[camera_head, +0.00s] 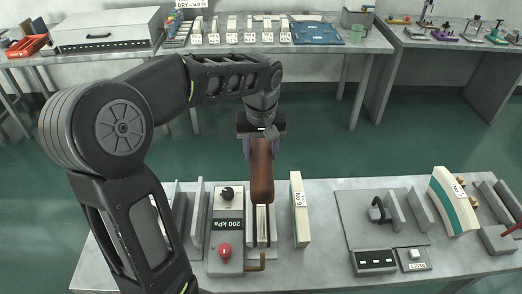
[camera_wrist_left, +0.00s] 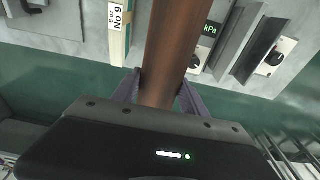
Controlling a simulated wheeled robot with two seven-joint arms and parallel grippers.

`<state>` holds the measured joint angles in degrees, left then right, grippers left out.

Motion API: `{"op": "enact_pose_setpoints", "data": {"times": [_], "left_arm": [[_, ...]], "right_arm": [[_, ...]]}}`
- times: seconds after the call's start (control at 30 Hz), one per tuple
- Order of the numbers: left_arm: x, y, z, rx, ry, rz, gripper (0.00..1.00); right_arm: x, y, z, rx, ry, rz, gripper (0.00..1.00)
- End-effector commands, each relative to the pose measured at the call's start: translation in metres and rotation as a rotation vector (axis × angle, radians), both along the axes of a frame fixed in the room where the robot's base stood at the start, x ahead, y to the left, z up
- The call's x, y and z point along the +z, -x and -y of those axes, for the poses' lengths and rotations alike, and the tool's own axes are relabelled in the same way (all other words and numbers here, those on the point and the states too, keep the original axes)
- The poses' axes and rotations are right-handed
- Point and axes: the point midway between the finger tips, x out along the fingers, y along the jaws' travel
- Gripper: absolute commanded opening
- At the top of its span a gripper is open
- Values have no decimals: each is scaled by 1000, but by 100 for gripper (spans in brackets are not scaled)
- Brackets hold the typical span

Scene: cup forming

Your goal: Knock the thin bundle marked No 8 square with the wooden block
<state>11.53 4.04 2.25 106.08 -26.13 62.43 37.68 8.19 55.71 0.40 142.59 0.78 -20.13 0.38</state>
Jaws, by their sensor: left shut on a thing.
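My left gripper (camera_head: 261,148) is shut on a brown wooden block (camera_head: 262,180), which hangs down from the purple fingers over the front table. The block also fills the middle of the left wrist view (camera_wrist_left: 168,45). Just below its lower end, a thin cream bundle (camera_head: 262,226) stands between grey plates beside the pressure box. Its label is not visible, so I cannot read a No 8 on it. Whether the block touches it I cannot tell. My right gripper is not in view.
The pressure box (camera_head: 226,232) reads 200 kPa and has a red knob. A grey plate fixture (camera_head: 382,220) and a curved cream-green bundle (camera_head: 452,203) lie farther right. The back table (camera_head: 345,45) holds several labelled bundles.

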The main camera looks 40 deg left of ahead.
Motion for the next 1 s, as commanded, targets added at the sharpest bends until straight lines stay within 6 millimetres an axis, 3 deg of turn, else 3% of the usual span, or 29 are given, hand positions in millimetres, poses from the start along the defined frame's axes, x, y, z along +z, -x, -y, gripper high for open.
{"op": "enact_pose_setpoints", "data": {"times": [0.5, 1.0], "left_arm": [[-48, 0, 0, 1, -1, 1, 0], [-53, 0, 0, 0, 0, 2, 0]], "right_arm": [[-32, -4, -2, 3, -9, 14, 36], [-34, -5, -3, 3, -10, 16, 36]]}}
